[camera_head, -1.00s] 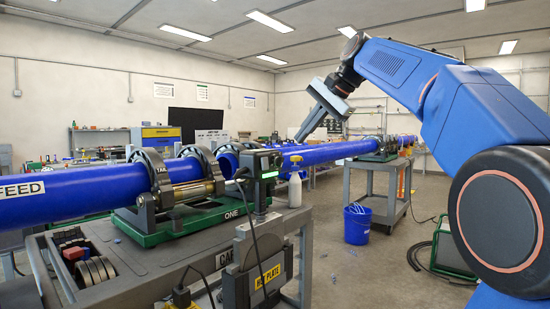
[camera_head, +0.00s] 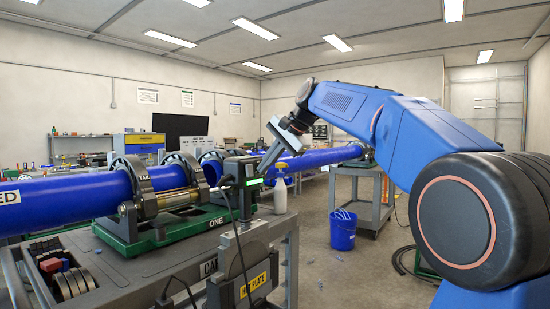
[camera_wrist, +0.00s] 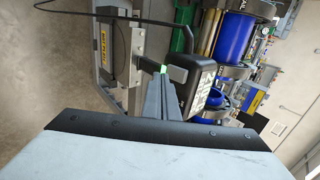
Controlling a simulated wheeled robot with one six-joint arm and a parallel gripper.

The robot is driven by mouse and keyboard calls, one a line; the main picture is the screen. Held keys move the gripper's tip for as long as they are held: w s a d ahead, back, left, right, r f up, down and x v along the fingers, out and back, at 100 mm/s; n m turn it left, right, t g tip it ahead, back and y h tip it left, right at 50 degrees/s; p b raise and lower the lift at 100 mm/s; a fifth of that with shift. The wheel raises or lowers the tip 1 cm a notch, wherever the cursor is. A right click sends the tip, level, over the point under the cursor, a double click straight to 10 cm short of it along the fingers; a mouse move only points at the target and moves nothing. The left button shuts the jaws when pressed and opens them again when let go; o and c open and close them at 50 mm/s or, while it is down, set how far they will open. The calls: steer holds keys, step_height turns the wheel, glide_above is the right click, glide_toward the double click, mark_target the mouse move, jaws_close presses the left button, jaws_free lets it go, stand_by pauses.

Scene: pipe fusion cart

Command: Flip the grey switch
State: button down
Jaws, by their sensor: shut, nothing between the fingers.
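A green glow shows at the fingertips there.
Blue pipe (camera_head: 75,203) lies in the clamps of the green fusion machine (camera_head: 150,235) on a grey cart. A spray bottle (camera_head: 281,196) stands just right of the control box. A cable hangs over the hot plate holder (camera_head: 240,262). A blue bucket (camera_head: 343,232) stands on the floor.

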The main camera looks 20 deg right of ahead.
steer(key=shift+w+a+f, duration=0.1)
steer(key=shift+w+a, duration=0.3)
steer(key=shift+w, duration=0.15)
steer(key=shift+w+a+f, duration=0.1)
steer(key=shift+w+a, duration=0.25)
steer(key=shift+w, duration=0.2)
steer(key=shift+f, duration=0.1)
steer(key=shift+w+a+f+t+y, duration=0.15)
steer(key=shift+f+t+y, duration=0.3)
steer(key=shift+t, duration=0.15)
steer(key=shift+r, duration=0.85)
steer(key=shift+s+d, duration=0.2)
steer(key=shift+s, duration=0.05)
glide_toward(251, 170)
steer(key=v, duration=0.7)
steer(key=shift+s+d+f, duration=0.2)
steer(key=shift+s+f, duration=0.05)
steer(key=shift+f, duration=0.05)
